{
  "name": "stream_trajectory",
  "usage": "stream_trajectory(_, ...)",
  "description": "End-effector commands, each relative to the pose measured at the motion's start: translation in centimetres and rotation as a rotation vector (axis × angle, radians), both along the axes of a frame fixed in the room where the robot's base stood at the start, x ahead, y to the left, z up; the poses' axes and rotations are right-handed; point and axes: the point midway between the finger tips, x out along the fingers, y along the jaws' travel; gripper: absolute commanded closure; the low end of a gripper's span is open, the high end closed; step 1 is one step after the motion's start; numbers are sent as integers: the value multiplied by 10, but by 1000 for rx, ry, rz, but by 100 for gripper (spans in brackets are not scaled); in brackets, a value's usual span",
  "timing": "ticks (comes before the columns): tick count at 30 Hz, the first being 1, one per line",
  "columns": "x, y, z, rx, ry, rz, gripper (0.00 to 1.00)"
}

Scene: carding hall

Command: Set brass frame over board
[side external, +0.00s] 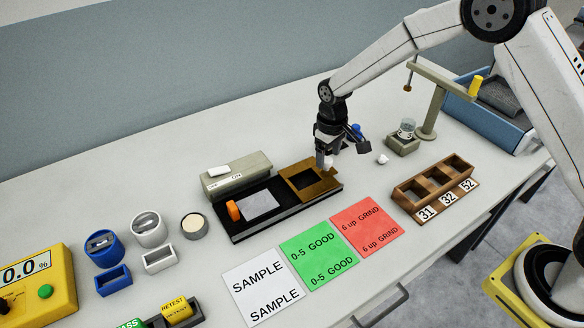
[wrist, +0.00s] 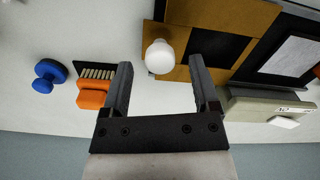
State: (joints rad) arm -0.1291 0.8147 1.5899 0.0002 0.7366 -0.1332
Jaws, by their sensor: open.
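The brass frame (side external: 322,188) is a flat brass-brown plate with a square opening. It lies at the right end of the long black board (side external: 258,231), and dark surface shows through the opening. In the wrist view the frame (wrist: 219,14) fills the top middle, with a rounded white knob (wrist: 158,56) near its edge. My gripper (side external: 328,158) is low over the frame's far right side. In the wrist view my gripper (wrist: 158,64) is open, with the knob between its fingertips and gaps on both sides. Finger contact with the frame cannot be told.
A pale sheet (side external: 260,205) and orange piece (side external: 233,210) sit on the board's left part. A grey box (side external: 237,175) stands behind. A blue knob (wrist: 47,75) and orange brush (wrist: 92,93) lie beside my gripper. Colored cards (side external: 318,256) lie in front; a wooden rack (side external: 432,187) stands right.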

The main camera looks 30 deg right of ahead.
Motion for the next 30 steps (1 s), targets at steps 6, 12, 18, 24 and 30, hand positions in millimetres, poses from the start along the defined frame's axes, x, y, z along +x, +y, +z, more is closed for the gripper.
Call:
stream_trajectory(6, 0, 0, -11, 0, -1, 0, 22)
stream_trajectory(12, 0, 0, -12, 0, -1, 0, 22)
stream_trajectory(18, 0, 0, -12, 0, -1, 0, 63)
stream_trajectory(24, 0, 0, -12, 0, -1, 0, 100)
stream_trajectory(30, 0, 0, -12, 0, -1, 0, 100)
